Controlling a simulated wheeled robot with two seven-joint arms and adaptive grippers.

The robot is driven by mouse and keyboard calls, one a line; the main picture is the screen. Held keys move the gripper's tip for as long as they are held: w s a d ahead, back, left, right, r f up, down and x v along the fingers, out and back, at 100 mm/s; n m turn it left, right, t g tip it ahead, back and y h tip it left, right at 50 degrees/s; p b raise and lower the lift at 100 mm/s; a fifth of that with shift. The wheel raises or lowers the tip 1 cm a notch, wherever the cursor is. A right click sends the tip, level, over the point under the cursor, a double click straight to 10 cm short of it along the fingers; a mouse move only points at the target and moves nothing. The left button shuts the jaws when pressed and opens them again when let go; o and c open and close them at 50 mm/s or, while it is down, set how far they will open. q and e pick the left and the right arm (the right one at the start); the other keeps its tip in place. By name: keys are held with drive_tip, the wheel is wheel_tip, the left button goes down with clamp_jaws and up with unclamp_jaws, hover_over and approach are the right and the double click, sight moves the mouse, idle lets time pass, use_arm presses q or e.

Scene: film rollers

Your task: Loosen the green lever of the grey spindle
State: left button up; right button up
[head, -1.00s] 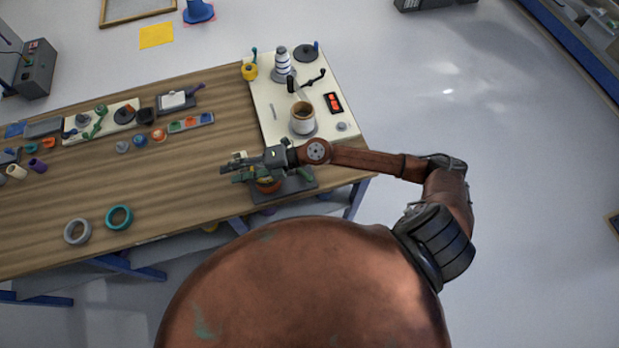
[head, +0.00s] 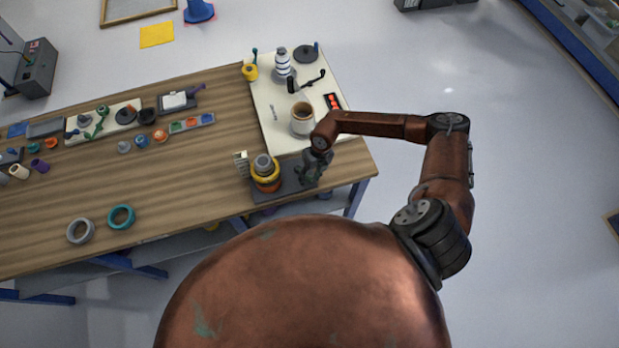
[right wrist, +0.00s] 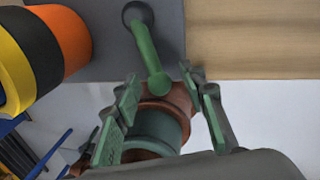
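The grey spindle's dark base plate (head: 268,195) lies at the table's front right corner. A stack of orange, yellow and grey rings (head: 265,170) stands on it. In the right wrist view the green lever (right wrist: 150,50) rises from the grey plate (right wrist: 95,45), with a dark round end at the top. My right gripper (head: 314,170) points down just right of the stack. In the right wrist view its fingers (right wrist: 160,75) are apart, with the lever's near end between them; contact cannot be told. The lever is hidden behind the gripper in the head view. My left gripper is out of view.
Behind the gripper is a cream board (head: 268,110) with a cup (head: 302,118), a black crank (head: 306,80) and a ringed post (head: 283,62). A small pale block (head: 241,163) stands left of the stack. Grey (head: 80,231) and teal (head: 121,217) rings lie at front left.

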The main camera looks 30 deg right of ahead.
drive_tip(key=shift+a+f, duration=0.15)
drive_tip(key=shift+f, duration=0.45)
clamp_jaws()
idle(0.3)
